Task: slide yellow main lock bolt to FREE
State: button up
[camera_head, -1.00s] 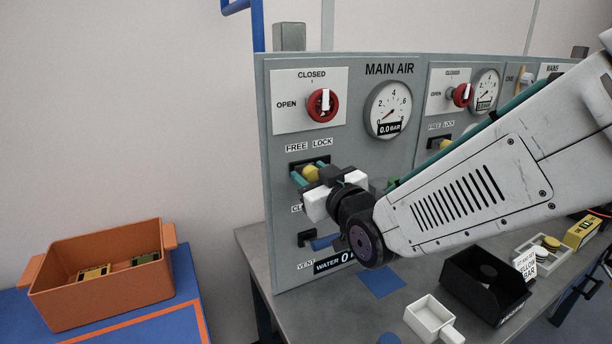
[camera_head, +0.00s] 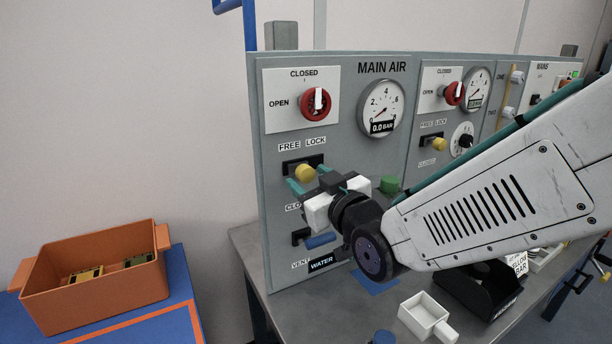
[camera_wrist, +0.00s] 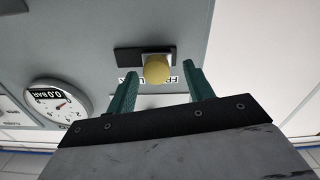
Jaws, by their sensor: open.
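The yellow main lock bolt knob (camera_head: 305,173) sits in a black slot under the FREE and LOCK labels of the MAIN AIR panel (camera_head: 340,150). In the wrist view, which is upside down, the knob (camera_wrist: 157,69) is off-centre in the slot, with more bare black on the LOCK side. I cannot tell whether it is at the FREE end. My gripper (camera_head: 309,178) is open, its green fingers just below and in front of the knob. The wrist view shows the knob between the fingertips (camera_wrist: 159,72), with gaps on both sides.
A red valve knob (camera_head: 318,103) and a gauge reading 0.0 BAR (camera_head: 381,108) are above. A blue handle (camera_head: 320,241) is below my gripper. A second panel with its own yellow knob (camera_head: 440,144) stands to the right. A white scoop-like tray (camera_head: 424,314) lies on the bench.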

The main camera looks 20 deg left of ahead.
jog(key=v, duration=0.4)
jog(key=shift+s+d, duration=0.3)
